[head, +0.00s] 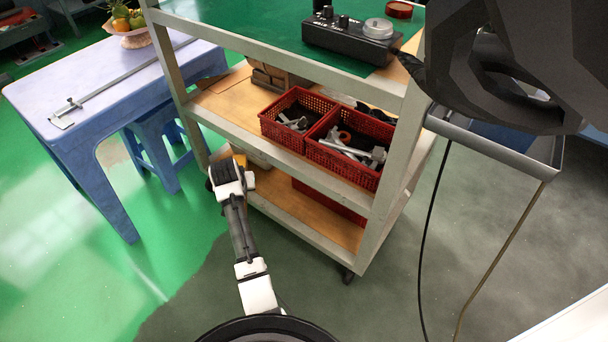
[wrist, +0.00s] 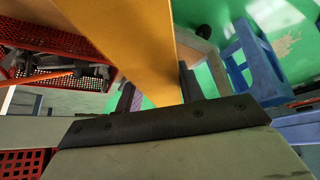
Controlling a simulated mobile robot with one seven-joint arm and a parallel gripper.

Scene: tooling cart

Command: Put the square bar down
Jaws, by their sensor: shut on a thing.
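The square bar shows in the wrist view as a long orange-yellow bar (wrist: 135,40), running from the top edge down to the gripper. My gripper (wrist: 158,93) is shut on it; the dark wrist edge hides the bar's near end. In the head view my gripper (head: 228,172) is beside the cart's left front post, around the height of the lower shelf. Only a small yellow patch shows by it there, and I cannot tell how much of that is the bar. I cannot tell whether the bar touches anything.
The cart's middle shelf (head: 222,106) holds two red baskets (head: 288,118) of metal parts and several brown blocks. A wooden lower shelf (head: 315,222) lies below, with a red container at its right. A blue table (head: 95,95) and stool (head: 157,140) stand left.

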